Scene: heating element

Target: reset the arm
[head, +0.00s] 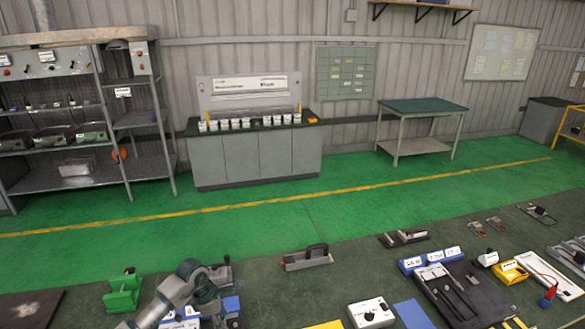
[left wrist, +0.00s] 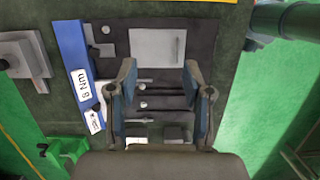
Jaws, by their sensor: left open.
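My left arm (head: 172,298) comes in from the lower left of the head view, its wrist bent down over the near work surface. In the left wrist view my left gripper (left wrist: 161,82) has its two fingers wide apart with nothing held between them. Below the fingers is a dark tray (left wrist: 199,50) with a pale square plate (left wrist: 157,47) and several thin metal pieces. A blue strip (left wrist: 73,48) with a white label reading "8 Nm" lies along the tray's left side. My right gripper is in neither view.
A green clamp (head: 122,290) stands left of my arm. A grey tool holder (head: 307,258) is to the right. Farther right are a white box (head: 371,312), a second dark tray (head: 487,297) and a yellow meter (head: 510,272). Bare mat lies between the holder and box.

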